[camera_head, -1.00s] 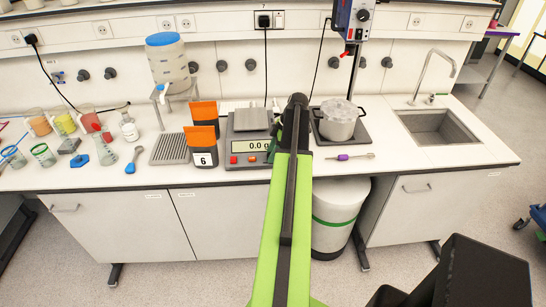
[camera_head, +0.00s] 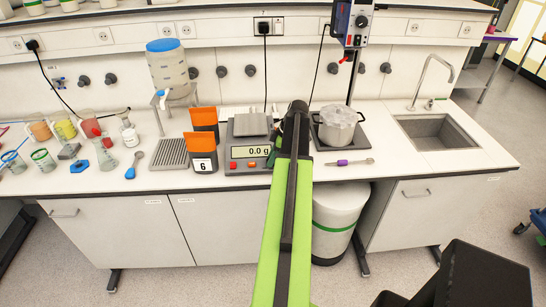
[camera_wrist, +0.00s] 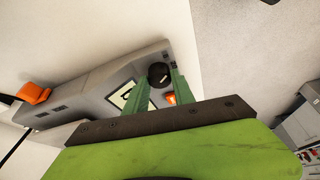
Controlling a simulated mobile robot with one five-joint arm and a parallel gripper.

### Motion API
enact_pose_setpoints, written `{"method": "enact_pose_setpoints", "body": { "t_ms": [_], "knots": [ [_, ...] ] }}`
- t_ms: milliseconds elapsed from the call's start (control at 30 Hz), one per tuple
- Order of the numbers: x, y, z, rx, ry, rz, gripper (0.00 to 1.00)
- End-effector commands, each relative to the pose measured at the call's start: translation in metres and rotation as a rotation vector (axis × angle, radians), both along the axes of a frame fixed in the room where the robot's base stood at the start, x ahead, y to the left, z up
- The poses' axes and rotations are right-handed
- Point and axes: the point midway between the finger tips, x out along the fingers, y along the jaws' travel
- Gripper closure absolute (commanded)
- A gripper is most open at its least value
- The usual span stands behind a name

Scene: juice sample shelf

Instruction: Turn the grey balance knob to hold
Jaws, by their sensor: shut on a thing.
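The balance (camera_head: 238,141) stands near the front of the bench. Its display reads 0.0 g, with a red and an orange button below. In the wrist view its grey body (camera_wrist: 90,84) appears tilted. The knob (camera_wrist: 158,70) looks dark grey with a small pale mark on its face. It sits between the two green fingers of my gripper (camera_wrist: 159,79), which are shut on it. In the head view my arm hides the knob and most of the gripper. Any position labels around the knob cannot be read.
Left of the balance are orange-lidded boxes (camera_head: 203,162), one marked 6, and a ribbed drip tray (camera_head: 169,153). A pot (camera_head: 337,128) on a hotplate stands right of my arm. A purple-handled tool (camera_head: 350,162) lies in front of it. A sink (camera_head: 437,129) is farther right.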

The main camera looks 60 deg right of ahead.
Motion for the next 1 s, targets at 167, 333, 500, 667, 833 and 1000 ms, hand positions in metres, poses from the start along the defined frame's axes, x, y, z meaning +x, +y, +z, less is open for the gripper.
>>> {"method": "enact_pose_setpoints", "body": {
  "t_ms": [167,333,500,667,833,1000],
  "knots": [
    [0.0003,0.0034,-0.0002,-0.001,-0.004,-0.147,1.0],
    [0.0002,0.0047,-0.0004,0.0,-0.003,-0.309,1.0],
    [0.0005,0.006,-0.0003,0.002,-0.004,-0.47,1.0],
    [0.0011,0.0073,-0.0003,0.003,-0.004,-0.62,1.0],
    [0.0012,0.008,-0.0004,0.004,-0.004,-0.782,1.0],
    [0.0023,0.009,-0.0004,0.004,-0.004,-0.941,1.0]
  ]
}}
